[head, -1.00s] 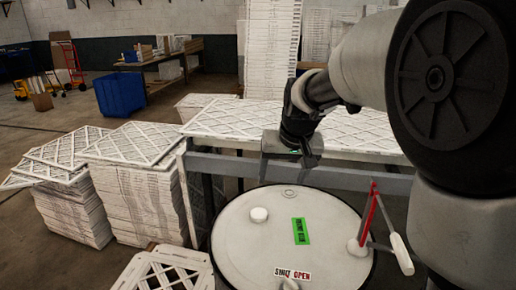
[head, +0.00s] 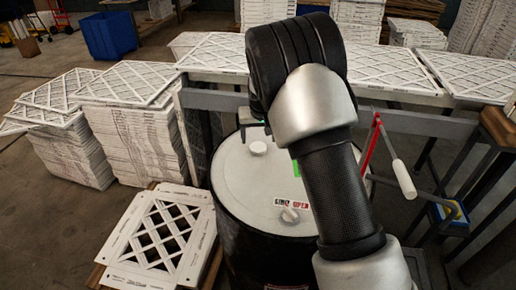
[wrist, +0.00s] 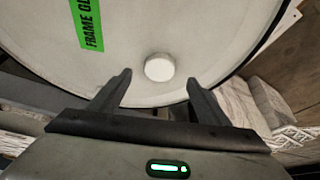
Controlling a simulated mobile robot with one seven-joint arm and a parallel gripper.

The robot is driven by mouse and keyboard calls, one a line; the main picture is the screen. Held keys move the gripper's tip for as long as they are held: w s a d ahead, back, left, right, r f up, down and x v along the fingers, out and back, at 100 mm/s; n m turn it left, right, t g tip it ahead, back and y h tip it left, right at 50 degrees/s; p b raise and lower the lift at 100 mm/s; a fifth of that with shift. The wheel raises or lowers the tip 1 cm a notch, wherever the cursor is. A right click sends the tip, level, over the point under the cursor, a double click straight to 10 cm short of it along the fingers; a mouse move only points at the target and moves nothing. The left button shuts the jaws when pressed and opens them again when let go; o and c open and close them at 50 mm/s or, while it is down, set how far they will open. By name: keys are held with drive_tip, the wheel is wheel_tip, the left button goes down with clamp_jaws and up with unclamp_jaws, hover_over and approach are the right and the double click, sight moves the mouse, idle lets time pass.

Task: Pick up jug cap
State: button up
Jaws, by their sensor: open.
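The jug cap, a small round white cap (head: 258,148), sits on the pale top of a dark drum (head: 228,180), towards its far left side. In the wrist view the cap (wrist: 159,67) lies just beyond the fingertips, roughly centred between them. My gripper (wrist: 157,80) is open and empty above the drum's edge, with a finger on either side of the cap's line. In the head view only part of my gripper (head: 243,128) shows just behind the cap; my arm hides the rest and the right part of the drum top.
A green label (wrist: 88,22) and a knob (head: 290,214) by a shut/open sign are on the drum top. Stacked filters (head: 130,135) stand left, and a rack of filters (head: 390,68) runs behind.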

sight(258, 146)
drive_tip(key=x, duration=0.7)
drive_tip(key=shift+w, duration=0.45)
drive_tip(key=shift+c, duration=0.3)
drive_tip(key=c, duration=1)
